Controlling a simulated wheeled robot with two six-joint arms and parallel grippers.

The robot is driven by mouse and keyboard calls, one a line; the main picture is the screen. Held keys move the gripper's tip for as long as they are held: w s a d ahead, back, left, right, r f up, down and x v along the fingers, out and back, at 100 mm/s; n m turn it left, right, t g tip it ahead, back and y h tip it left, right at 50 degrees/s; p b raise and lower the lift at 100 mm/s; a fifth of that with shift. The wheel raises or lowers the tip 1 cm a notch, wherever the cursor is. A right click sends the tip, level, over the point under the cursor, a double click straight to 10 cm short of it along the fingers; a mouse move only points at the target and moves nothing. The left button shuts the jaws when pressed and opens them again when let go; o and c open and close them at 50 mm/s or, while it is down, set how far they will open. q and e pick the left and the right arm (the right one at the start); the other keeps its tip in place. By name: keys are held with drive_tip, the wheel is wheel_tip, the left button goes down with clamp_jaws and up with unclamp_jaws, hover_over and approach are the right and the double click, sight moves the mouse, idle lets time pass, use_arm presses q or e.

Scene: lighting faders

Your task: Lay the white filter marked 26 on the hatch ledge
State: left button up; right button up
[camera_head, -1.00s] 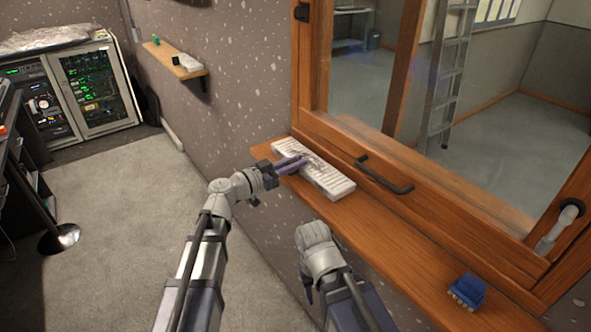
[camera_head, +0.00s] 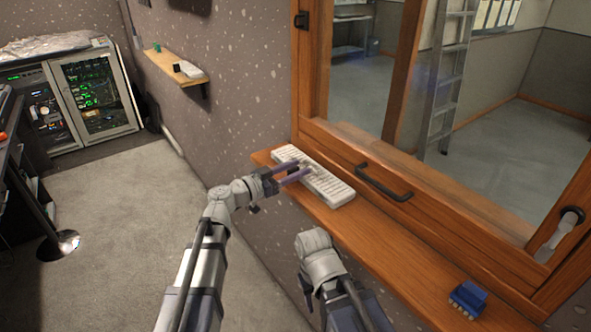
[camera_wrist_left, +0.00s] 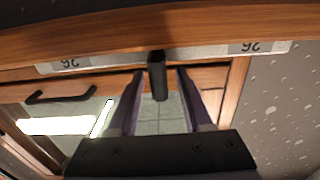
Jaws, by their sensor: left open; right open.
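The white filter (camera_head: 330,187), a long flat piece, lies on the wooden hatch ledge (camera_head: 378,235) below the window. In the left wrist view its white edge (camera_wrist_left: 205,52) carries two labels reading 26 upside down. My left gripper (camera_head: 304,168) is open, its two purple fingers at the filter's near side. In the left wrist view the fingers (camera_wrist_left: 159,72) are apart, with a dark upright piece between them; I cannot tell what that belongs to. My right gripper (camera_head: 306,286) is folded low in front of the ledge, its fingertips mostly hidden.
A black handle (camera_head: 384,183) is on the window frame just behind the filter. A blue block (camera_head: 467,298) sits at the ledge's right end. A small wall shelf (camera_head: 165,66) holds small items at upper left. The ledge between filter and blue block is clear.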

use_arm(q)
drive_tip(key=v, duration=1.2)
drive_tip(key=s+d+f+n+g+y, duration=0.1)
drive_tip(key=s+d+f+g+y, duration=0.25)
drive_tip(key=s+d+f, duration=0.35)
drive_tip(key=s+d+f+n+g+y, duration=0.1)
drive_tip(key=s+d+f+g+y, duration=0.15)
drive_tip(key=s+f+g, duration=0.45)
drive_tip(key=s+a+f+n+y, duration=0.5)
drive_tip(key=f+y, duration=0.3)
drive_tip(key=y, duration=0.2)
drive_tip(key=shift+s+a, duration=0.35)
drive_tip(key=shift+a, duration=0.05)
